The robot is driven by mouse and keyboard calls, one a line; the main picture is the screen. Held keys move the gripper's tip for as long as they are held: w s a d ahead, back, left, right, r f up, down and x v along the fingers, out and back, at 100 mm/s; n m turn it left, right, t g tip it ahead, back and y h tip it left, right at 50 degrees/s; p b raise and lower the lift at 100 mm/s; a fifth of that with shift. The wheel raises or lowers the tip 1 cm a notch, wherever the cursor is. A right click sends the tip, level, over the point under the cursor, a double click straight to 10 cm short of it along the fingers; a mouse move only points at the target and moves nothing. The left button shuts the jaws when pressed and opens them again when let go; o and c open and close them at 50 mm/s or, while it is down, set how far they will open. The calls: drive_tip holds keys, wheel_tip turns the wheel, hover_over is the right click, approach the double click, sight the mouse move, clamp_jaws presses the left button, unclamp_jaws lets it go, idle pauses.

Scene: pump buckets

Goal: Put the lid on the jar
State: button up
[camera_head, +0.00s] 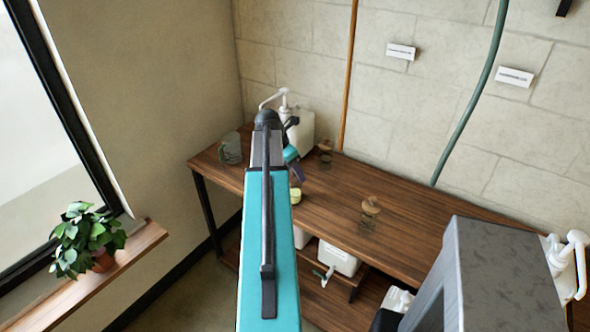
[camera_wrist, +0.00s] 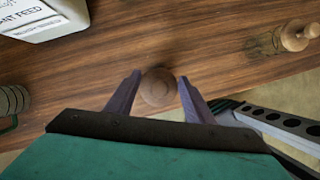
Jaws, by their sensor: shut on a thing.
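My gripper (camera_wrist: 160,80) is shut on a round wooden lid (camera_wrist: 158,90), with one finger on each side of it in the wrist view. Whether a jar is under this lid is hidden. In the head view my gripper (camera_head: 296,174) is over the table's left part, partly behind my arm, and the lid cannot be made out. A clear glass jar with a wooden knobbed lid (camera_wrist: 297,38) is at the right of the wrist view. In the head view, one lidded glass jar (camera_head: 326,152) stands near the wall and another (camera_head: 370,212) stands mid-table.
A white pump bucket (camera_head: 302,132) stands behind my gripper. A greyish-green mug (camera_head: 231,149) is at the table's left end. A small pale yellow container (camera_head: 295,195) is near the front edge. Bare wooden table (camera_head: 420,235) lies to the right.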

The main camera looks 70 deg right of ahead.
idle(0.4)
drive_tip(key=o, duration=1.6)
drive_tip(key=shift+r, duration=0.15)
drive_tip(key=shift+r+p, duration=2.85)
drive_tip(key=shift+r, duration=0.5)
drive_tip(key=shift+c, duration=0.6)
clamp_jaws()
drive_tip(key=shift+f+b, duration=0.65)
drive_tip(key=shift+f, duration=1.3)
drive_tip(key=shift+r, duration=0.15)
